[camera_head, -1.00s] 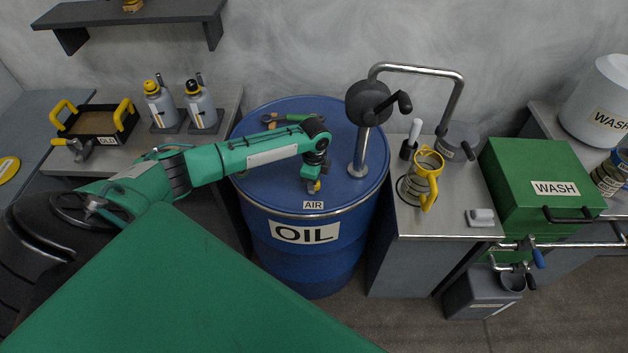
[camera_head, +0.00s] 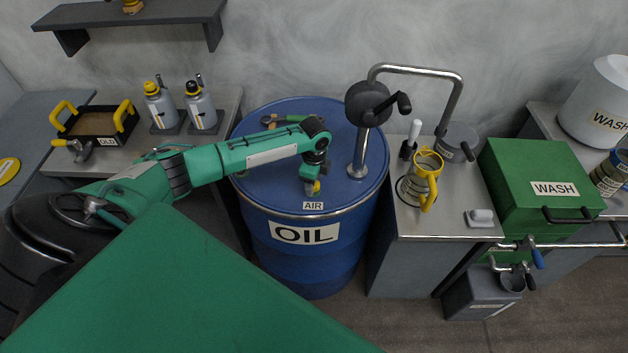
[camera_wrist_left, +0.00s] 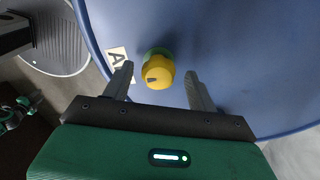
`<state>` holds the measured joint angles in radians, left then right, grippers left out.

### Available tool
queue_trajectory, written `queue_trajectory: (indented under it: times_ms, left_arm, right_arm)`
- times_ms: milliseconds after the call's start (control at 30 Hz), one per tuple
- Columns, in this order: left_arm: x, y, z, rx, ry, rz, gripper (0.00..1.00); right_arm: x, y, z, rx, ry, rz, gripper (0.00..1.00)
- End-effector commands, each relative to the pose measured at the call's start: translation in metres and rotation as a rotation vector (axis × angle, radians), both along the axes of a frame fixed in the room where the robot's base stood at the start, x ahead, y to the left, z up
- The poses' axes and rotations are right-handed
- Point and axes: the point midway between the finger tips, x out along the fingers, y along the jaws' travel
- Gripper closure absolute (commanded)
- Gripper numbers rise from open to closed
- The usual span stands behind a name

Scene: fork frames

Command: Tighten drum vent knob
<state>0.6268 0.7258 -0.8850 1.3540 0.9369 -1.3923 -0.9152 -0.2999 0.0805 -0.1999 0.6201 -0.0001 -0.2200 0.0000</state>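The blue oil drum (camera_head: 275,190) stands in the middle, labelled OIL on its side. Its yellow vent knob (camera_head: 317,186) is near the front rim by the AIR label (camera_head: 313,205), mostly hidden by my gripper in the head view. In the left wrist view the knob (camera_wrist_left: 158,75) is round and yellow with a dark mark, above a green base. My left gripper (camera_head: 311,183) points down over it. In the wrist view the left gripper's fingers (camera_wrist_left: 159,82) are apart, one on each side of the knob, with visible gaps. My right gripper is not in view.
A hand pump with a dark crank (camera_head: 371,103) and bent steel pipe rises from the drum's right side. A green-handled item (camera_head: 290,118) lies at the drum top's back. The drum's front-right top is clear.

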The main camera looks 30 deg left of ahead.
Motion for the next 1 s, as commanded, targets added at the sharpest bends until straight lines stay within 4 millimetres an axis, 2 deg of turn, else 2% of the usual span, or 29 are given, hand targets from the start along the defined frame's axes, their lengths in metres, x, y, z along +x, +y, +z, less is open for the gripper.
queue_trajectory:
  times_ms: [167, 267, 367, 700, 800, 1000]
  left_arm:
    - [0.000, 0.000, 0.002, 0.000, 0.001, 0.000, 0.41]
    - [0.000, 0.000, 0.011, 0.000, 0.000, 0.000, 0.41]
    - [0.000, 0.000, 0.028, 0.000, -0.002, -0.002, 0.41]
    - [0.000, 0.000, 0.104, 0.001, -0.003, -0.001, 0.41]
    - [0.000, 0.000, 0.121, 0.000, -0.003, -0.001, 0.41]
    - [-0.001, 0.000, 0.137, 0.000, -0.001, 0.000, 0.41]
  right_arm:
    - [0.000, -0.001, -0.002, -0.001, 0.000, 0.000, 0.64]
    - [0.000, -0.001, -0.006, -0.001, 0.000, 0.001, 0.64]
    - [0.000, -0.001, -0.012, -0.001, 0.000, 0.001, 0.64]
    - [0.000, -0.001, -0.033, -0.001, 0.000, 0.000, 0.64]
    - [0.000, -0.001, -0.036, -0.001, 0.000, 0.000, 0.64]
    - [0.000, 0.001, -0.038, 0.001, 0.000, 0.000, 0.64]
